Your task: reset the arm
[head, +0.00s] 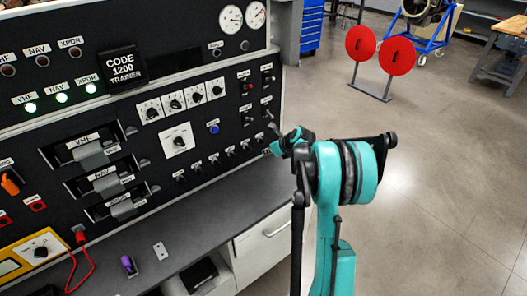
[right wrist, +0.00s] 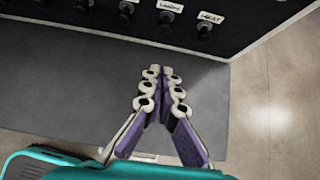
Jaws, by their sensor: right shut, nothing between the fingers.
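My right arm rises from the bottom of the head view, teal and black. My right gripper (head: 272,150) is partly hidden by its own wrist and lies near the right end of the black trainer panel (head: 225,110). In the right wrist view the gripper (right wrist: 160,72) shows two purple-lined fingers with their tips together and nothing between them. The tips appear over the grey desk surface (right wrist: 60,85), with the panel's lower knobs (right wrist: 165,17) beyond them. My left gripper is not in view.
A purple object (head: 128,265) and a small metal plate (head: 160,251) are on the desk. A red cable (head: 92,268) hangs at lower left. White drawers (head: 270,230) are below the desk. Open floor (head: 440,170) lies to the right, with red discs (head: 397,56) on a stand behind.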

